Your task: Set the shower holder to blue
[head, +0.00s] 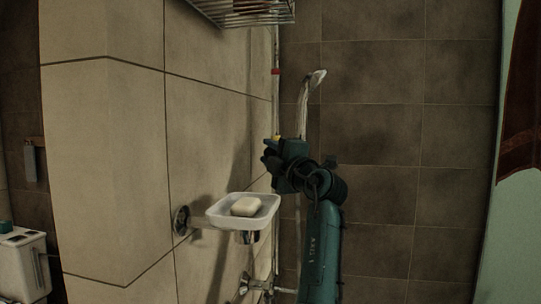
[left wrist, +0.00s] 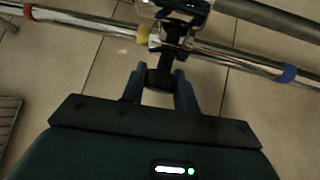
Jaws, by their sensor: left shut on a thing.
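The shower rail (head: 276,105) stands upright along the tiled wall; in the left wrist view the rail (left wrist: 235,54) runs diagonally. It carries a red band (left wrist: 28,12), a yellow band (left wrist: 143,35) and a blue band (left wrist: 287,73). The shower holder (left wrist: 175,35) sits on the rail right beside the yellow band, apart from the blue one. My left gripper (left wrist: 160,84) is shut on the holder's black knob (left wrist: 160,78). In the head view my left gripper (head: 272,152) is at the rail and hides the holder. The shower head (head: 316,78) rises above it. My right gripper is not in view.
A soap dish (head: 223,222) with soap (head: 246,206) juts from the wall left of my arm. A wire rack (head: 245,12) hangs above. A chrome tap (head: 252,285) is low on the wall. A curtain (head: 522,90) hangs at right.

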